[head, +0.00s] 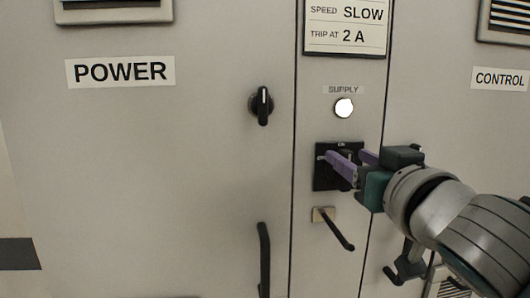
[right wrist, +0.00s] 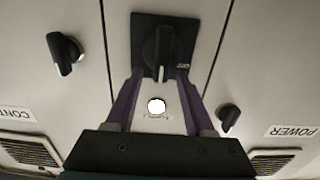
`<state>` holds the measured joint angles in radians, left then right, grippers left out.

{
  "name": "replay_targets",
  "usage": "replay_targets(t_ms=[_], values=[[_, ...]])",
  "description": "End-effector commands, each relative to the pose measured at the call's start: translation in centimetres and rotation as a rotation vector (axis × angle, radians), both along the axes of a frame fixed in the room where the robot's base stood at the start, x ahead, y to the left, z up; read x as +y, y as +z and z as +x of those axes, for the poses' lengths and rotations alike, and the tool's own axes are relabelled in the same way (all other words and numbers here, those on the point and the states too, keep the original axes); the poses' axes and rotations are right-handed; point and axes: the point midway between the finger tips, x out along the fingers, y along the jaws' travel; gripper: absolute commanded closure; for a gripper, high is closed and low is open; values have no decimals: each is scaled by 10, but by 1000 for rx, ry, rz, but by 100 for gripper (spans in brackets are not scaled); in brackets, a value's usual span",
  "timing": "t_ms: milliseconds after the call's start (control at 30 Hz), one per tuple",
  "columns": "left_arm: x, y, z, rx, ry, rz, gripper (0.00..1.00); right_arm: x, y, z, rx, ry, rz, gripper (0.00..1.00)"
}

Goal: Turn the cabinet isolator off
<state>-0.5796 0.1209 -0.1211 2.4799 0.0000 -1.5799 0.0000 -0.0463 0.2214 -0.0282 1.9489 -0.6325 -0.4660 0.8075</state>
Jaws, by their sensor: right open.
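The isolator is a black rotary handle (right wrist: 158,50) on a square black plate (head: 321,180), below the lit white SUPPLY lamp (head: 344,107). The handle stands upright, in line with the lamp; an ON label (head: 341,145) shows at the plate's top. The upside-down right wrist view shows an OFF label (right wrist: 181,66) to one side. My right gripper (head: 348,155) is open in front of the plate; it also shows in the right wrist view (right wrist: 159,73). Its purple fingers are on either side of the handle's lamp-side end, with gaps. Contact is not visible. My left gripper is out of view.
A black knob (head: 262,105) and a long door handle (head: 264,260) are on the POWER door (head: 180,180). A black lever (head: 337,229) projects just below the isolator. The CONTROL door (head: 450,130) is at right, with another handle low down.

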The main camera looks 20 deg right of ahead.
Motion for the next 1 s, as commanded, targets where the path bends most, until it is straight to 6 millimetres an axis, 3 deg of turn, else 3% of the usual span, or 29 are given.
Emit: replay_targets(t_ms=[233,700,1000], values=[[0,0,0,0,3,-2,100,0,0,0,0,0,0,48],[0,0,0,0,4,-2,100,0,0,0,0,0,1,100],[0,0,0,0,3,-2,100,0,0,0,0,0,1,100]])
